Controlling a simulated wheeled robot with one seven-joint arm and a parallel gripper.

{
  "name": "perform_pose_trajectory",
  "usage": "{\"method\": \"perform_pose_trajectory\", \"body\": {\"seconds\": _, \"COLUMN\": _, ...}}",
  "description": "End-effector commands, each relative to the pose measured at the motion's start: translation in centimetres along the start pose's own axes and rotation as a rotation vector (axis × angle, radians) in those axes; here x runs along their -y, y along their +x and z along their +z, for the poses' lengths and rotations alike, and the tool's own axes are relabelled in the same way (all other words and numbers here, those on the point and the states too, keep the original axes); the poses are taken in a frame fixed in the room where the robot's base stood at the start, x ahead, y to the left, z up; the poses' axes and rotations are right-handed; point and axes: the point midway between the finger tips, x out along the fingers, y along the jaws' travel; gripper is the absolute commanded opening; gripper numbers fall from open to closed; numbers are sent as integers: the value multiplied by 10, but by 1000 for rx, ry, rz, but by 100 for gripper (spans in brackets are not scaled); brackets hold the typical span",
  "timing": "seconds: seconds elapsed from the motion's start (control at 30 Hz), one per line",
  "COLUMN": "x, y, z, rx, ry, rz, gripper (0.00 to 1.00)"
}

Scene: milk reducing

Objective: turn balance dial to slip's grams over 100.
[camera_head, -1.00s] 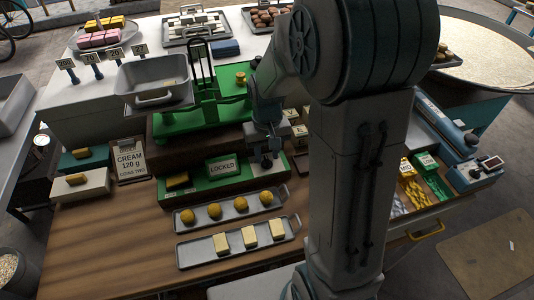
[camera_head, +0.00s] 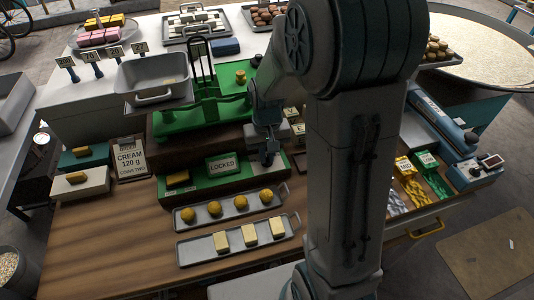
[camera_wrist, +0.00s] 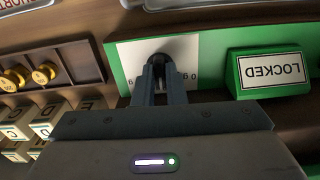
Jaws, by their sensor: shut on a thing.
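The slip (camera_head: 130,158) is a card reading "CREAM 120 g", with a smaller line below, standing left of the green balance base. The balance (camera_head: 203,112) is green with a grey pan (camera_head: 152,78) at its left. In the wrist view the dial (camera_wrist: 160,60) is a dark knob on a white plate on the green front panel. My gripper (camera_wrist: 160,78) is shut on the dial; it also shows in the head view (camera_head: 270,158). The fingers cover most of the plate's markings, so the dial's setting cannot be read. A "LOCKED" sign (camera_wrist: 270,72) stands beside the dial.
Trays with yellow balls (camera_head: 238,205) and pale blocks (camera_head: 235,241) lie in front of the panel. Brass weights (camera_wrist: 28,76) sit in a rack beside the dial. Bare wood is free at the front left.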

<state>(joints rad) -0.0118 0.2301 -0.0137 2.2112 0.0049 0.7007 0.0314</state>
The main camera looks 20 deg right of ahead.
Motion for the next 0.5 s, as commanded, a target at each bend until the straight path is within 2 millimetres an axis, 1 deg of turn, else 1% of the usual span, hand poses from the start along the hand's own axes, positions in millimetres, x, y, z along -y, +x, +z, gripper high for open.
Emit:
{"method": "perform_pose_trajectory", "body": {"seconds": 0.27, "x": 0, "y": 1, "z": -1, "rx": -2, "ry": 163, "rz": 0, "gripper": 0}}
{"method": "perform_pose_trajectory", "body": {"seconds": 0.5, "x": 0, "y": 0, "z": -1, "rx": -2, "ry": 385, "rz": -1, "gripper": 0}}
